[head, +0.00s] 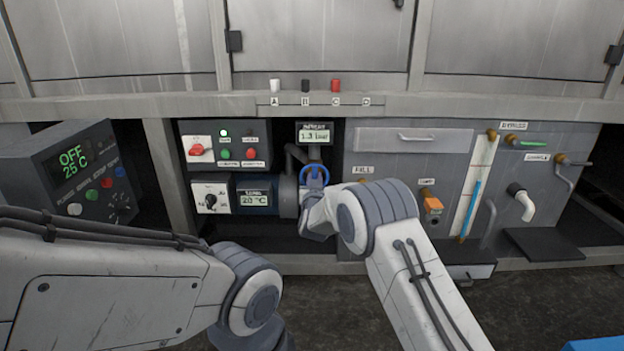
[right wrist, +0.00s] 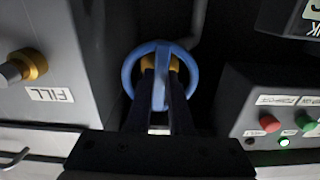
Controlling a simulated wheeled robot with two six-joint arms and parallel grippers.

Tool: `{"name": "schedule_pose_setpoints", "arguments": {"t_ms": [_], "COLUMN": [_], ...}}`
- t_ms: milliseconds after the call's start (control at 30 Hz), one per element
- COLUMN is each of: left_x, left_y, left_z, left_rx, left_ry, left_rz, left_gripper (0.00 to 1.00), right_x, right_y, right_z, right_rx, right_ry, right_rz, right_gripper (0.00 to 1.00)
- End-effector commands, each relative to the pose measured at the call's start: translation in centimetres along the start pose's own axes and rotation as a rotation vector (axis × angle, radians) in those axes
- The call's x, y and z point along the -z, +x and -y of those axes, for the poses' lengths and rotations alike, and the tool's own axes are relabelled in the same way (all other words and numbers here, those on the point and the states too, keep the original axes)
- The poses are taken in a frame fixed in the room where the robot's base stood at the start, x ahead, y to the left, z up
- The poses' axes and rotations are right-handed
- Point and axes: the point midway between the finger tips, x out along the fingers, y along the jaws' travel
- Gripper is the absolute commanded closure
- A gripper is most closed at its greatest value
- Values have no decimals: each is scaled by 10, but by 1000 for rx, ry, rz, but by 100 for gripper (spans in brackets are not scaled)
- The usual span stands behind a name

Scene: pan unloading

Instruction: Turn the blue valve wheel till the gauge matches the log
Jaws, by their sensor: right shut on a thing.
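The blue valve wheel (head: 314,166) sits at the middle of the recessed bay, below the pressure gauge display (head: 314,136), which reads about 1.3 bar. My right gripper (head: 312,182) is at the wheel in the head view, its fingers largely hidden by its own wrist. In the right wrist view, the wheel (right wrist: 130,75) shows as a blue ring, and the dark fingers of my right gripper (right wrist: 161,88) are shut on its central blue bar. Of my left arm, only links show at the lower left; its fingers are out of view. I cannot make out a log.
A control box (head: 225,147) with a red knob and buttons is left of the wheel. Below it is a dial panel (head: 211,197) with a display reading 20 °C. An OFF 25 °C unit (head: 70,170) stands far left. A drawer (head: 413,139) and pipe fittings are to the right.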

Motion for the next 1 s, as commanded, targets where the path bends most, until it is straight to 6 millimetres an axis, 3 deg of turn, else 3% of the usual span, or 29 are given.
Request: {"name": "schedule_pose_setpoints", "arguments": {"t_ms": [367, 400, 500, 833, 1000], "left_x": [0, 0, 0, 0, 0], "left_y": [0, 0, 0, -1, -9], "left_z": [0, 0, 0, 0, -1], "left_rx": [0, 0, 0, 0, 0], "left_ry": [0, 0, 0, 0, 0], "left_rz": [0, 0, 0, 0, 0], "left_gripper": [100, 100, 100, 100, 100], "right_x": [-4, -4, -3, -1, 1], "right_y": [-1, -1, -1, -1, -13], "right_z": [-1, -1, 0, 2, 2], "right_rx": [-2, -2, -2, 1, 1], "right_ry": [-1, -1, 0, 0, -2], "right_rz": [6, 6, 5, 3, 5], "right_gripper": [100, 76, 39, 39, 39]}}
